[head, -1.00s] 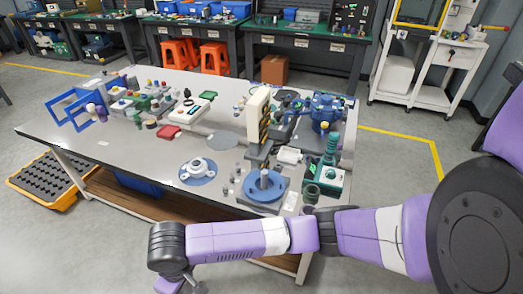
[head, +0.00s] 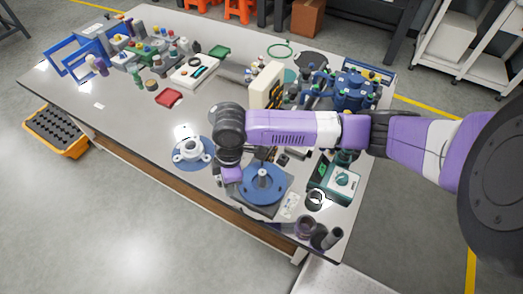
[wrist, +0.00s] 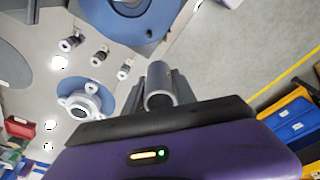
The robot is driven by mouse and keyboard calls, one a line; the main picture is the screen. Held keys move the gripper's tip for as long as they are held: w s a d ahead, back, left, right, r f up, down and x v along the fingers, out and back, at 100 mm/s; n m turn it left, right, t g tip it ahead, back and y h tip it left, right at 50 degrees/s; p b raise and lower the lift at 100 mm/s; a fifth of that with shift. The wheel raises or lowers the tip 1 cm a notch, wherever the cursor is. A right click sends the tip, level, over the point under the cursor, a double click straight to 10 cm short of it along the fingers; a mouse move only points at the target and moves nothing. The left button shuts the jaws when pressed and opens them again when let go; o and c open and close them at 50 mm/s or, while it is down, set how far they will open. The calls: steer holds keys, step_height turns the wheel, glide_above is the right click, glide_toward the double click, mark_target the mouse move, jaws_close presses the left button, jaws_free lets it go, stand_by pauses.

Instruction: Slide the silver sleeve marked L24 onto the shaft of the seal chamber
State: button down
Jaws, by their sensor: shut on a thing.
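My gripper (wrist: 160,92) is shut on a grey silver tube, the sleeve (wrist: 159,76), whose open end shows in the wrist view. I cannot read any mark on it. In the head view my purple gripper body (head: 231,173) hangs over the table just left of the blue round seal chamber (head: 263,195); the fingers and sleeve are hidden or too small to tell there. The chamber's short upright silver shaft (head: 262,172) stands at its centre. In the wrist view the blue chamber (wrist: 150,25) is cut off at the top edge, apart from the sleeve.
A silver flanged part on a blue disc (head: 179,163) lies left of my gripper. Several small dark-and-silver cylinders (wrist: 97,59) stand nearby. A cream upright instrument (head: 266,85) stands behind my arm. A green box (head: 340,180) and dark cups (head: 304,228) are to the right.

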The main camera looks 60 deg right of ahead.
mark_target(262, 174)
steer(key=s+d+r+n+p, duration=0.1)
steer(key=d+n, duration=0.2)
steer(key=s+d+r+n+g+p, duration=0.1)
steer(key=s+d+r+n, duration=0.1)
steer(key=d+n, duration=0.1)
steer(key=s+d+r+n+p, duration=0.1)
steer(key=s+d+r+n, duration=0.1)
steer(key=d+n, duration=0.1)
steer(key=shift+s+r, duration=0.25)
steer(key=shift+s+d+r+n, duration=0.15)
steer(key=shift+s+d+n, duration=0.15)
steer(key=shift+n, duration=0.2)
steer(key=shift+f, duration=2.1)
steer(key=shift+f, duration=0.25)
steer(key=shift+f+b, duration=0.55)
steer(key=shift+f, duration=1.15)
steer(key=shift+f, duration=0.15)
steer(key=shift+f+b, duration=0.6)
steer(key=shift+f, duration=0.35)
steer(key=shift+f+g, duration=0.2)
steer(key=shift+g, duration=0.1)
steer(key=shift+f, duration=0.5)
